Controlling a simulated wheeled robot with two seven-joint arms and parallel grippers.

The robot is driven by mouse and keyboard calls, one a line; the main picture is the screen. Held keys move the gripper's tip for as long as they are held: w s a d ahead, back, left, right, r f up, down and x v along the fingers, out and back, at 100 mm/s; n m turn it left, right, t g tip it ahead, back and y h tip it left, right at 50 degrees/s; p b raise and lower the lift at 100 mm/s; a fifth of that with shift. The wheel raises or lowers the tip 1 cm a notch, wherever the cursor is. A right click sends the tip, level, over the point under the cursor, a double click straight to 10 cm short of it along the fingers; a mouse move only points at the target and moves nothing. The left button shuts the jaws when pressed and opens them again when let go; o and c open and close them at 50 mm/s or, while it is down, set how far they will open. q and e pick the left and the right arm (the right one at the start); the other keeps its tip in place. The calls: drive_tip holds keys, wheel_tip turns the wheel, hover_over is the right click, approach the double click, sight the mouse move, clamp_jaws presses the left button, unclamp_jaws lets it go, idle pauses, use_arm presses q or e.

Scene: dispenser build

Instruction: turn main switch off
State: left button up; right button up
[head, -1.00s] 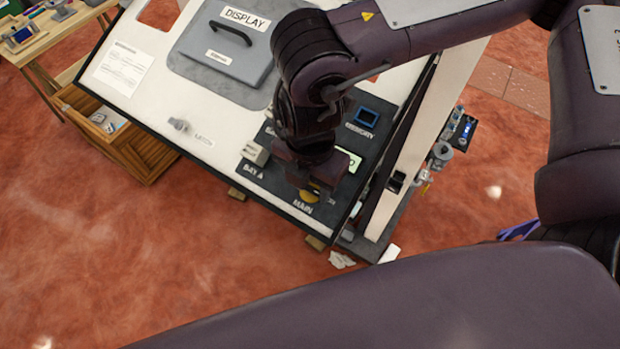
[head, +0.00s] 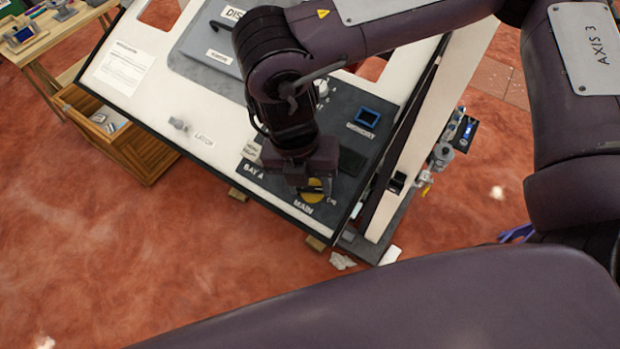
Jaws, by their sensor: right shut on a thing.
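The main switch (head: 315,186) is a yellow round part above the MAIN label on the dark panel, near the front edge of the white board. My right gripper (head: 314,192) comes down over it from above and is shut on it. The gripper body hides part of the switch, so its exact angle is hard to tell. A small dark screen (head: 351,162) to the right of the gripper is unlit. My left gripper is not in view.
The dark panel also carries a blue-framed MEMORY slot (head: 367,117) and a BAY A block, mostly hidden by my arm. A LATCH knob (head: 178,124) sits to the left. A wooden drawer (head: 140,150) stands open at the left.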

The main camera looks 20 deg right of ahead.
drive_tip(key=n, duration=0.2)
drive_tip(key=n+h, duration=0.1)
drive_tip(key=n, duration=0.1)
drive_tip(key=n+h, duration=0.1)
drive_tip(key=n, duration=0.1)
drive_tip(key=shift+w+a, duration=0.1)
drive_tip(key=shift+a, duration=0.15)
drive_tip(key=n+h, duration=0.1)
drive_tip(key=n, duration=0.2)
drive_tip(key=n+h, duration=0.1)
drive_tip(key=n, duration=0.2)
drive_tip(key=shift+a+h, duration=0.15)
drive_tip(key=shift+h, duration=0.15)
drive_tip(key=shift+f+n+t, duration=0.1)
drive_tip(key=shift+n+t, duration=0.2)
drive_tip(key=o, duration=1)
drive_tip(key=shift+a+r, duration=0.3)
drive_tip(key=shift+r, duration=0.15)
drive_tip(key=b+v, duration=0.1)
drive_tip(key=v, duration=0.5)
drive_tip(key=shift+a+r+b, duration=0.15)
drive_tip(key=shift+r+b, duration=0.2)
drive_tip(key=shift+b, duration=0.05)
